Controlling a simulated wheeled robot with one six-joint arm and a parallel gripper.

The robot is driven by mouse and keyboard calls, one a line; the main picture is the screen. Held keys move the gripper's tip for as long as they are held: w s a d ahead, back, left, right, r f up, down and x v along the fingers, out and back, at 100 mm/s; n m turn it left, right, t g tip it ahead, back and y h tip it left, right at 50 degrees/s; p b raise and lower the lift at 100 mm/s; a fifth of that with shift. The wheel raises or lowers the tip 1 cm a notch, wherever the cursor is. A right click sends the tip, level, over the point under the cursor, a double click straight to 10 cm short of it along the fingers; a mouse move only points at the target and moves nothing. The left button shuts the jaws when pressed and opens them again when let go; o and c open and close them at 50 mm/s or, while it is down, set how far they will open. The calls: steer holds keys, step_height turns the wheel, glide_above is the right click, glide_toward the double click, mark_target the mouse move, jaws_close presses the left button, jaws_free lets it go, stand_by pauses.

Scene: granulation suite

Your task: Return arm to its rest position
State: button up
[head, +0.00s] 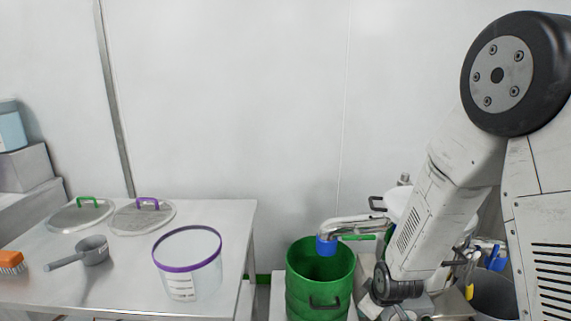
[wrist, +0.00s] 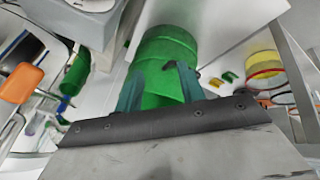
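My arm comes down from the upper right of the head view, bent, with its lower end beside the green drum (head: 320,290). My gripper (wrist: 156,78) shows in the wrist view as two teal fingers standing apart. It is open, with nothing seen held between the fingers. The green drum (wrist: 168,45) lies beyond the fingers in the wrist view; I cannot tell the exact distance.
A table (head: 120,270) at left bears a purple-rimmed tub (head: 190,268), a scoop (head: 92,250), lids and a brush. A grey bin (head: 492,292) stands at right.

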steer(key=s+d+r+m+g, duration=0.2)
steer(key=s+r+m, duration=0.2)
steer(key=s+r, duration=1)
steer(key=s+d+r+m+g, duration=0.2)
steer(key=s+r+m, duration=0.2)
steer(key=s+r, duration=1.1)
steer(key=shift+s+r, duration=0.15)
steer(key=shift+r, duration=0.05)
steer(key=shift+d, duration=0.15)
